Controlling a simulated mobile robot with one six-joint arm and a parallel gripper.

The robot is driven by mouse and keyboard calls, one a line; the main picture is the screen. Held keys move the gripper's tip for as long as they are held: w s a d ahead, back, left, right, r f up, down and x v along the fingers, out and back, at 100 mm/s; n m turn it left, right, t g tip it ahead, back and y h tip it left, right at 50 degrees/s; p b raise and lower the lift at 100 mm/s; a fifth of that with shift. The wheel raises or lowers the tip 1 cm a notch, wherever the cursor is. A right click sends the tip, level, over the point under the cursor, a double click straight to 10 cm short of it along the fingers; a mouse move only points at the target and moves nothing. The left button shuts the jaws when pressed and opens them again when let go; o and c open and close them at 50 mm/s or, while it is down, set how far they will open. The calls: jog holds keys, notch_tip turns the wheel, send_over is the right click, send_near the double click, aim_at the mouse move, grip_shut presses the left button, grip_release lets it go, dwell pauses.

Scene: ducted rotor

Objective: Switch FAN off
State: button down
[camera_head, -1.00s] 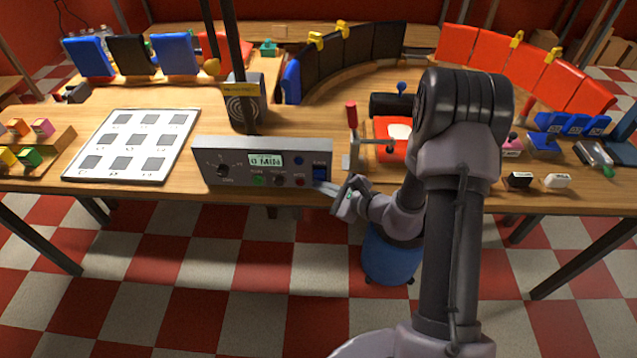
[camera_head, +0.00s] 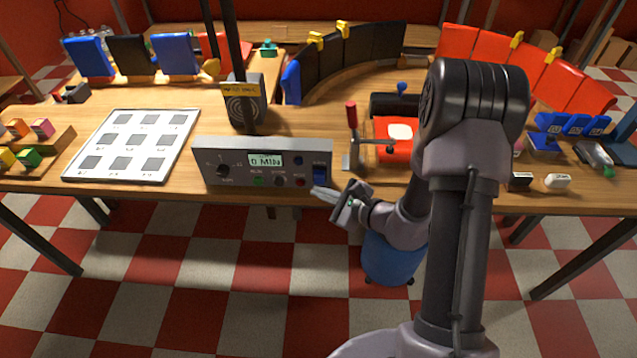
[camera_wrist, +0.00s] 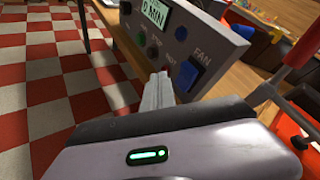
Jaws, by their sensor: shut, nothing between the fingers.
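The grey control panel (camera_head: 225,157) stands at the front edge of the table, with a lit display reading 0 MIN (camera_head: 265,160). The blue FAN rocker switch (camera_head: 320,174) is at the panel's right end. It shows larger in the wrist view (camera_wrist: 191,76), below the FAN label. Which side of the rocker is pressed in, I cannot tell. My gripper (camera_head: 318,191) is shut and empty, its tips just below and in front of the switch. In the wrist view the closed fingers (camera_wrist: 158,84) point at the panel's lower edge, left of the switch and apart from it.
A red-handled clamp (camera_head: 352,130) stands just right of the panel. A black speaker-like box (camera_head: 244,108) and a dark post are behind it. A white board with grey squares (camera_head: 106,168) lies to the left. Open floor lies in front of the table.

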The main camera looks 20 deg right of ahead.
jog(key=s, duration=0.1)
jog(key=s+a+r, duration=0.1)
jog(key=shift+s+r, duration=0.2)
jog(key=shift+s, duration=0.2)
jog(key=s+a+r+n+g+y, duration=0.3)
jog(key=a+r+n, duration=0.2)
jog(key=a+r, duration=0.25)
jog(key=s+a+r+n+g, duration=0.6)
jog(key=s+r+n, duration=0.2)
jog(key=s, duration=0.4)
jog(key=s+d+r+n+t+h, duration=0.3)
jog(key=s+d+r+n+h, duration=0.2)
jog(key=s+d+h, duration=0.3)
jog(key=shift+d+n, duration=0.6)
jog(key=shift+d, duration=0.05)
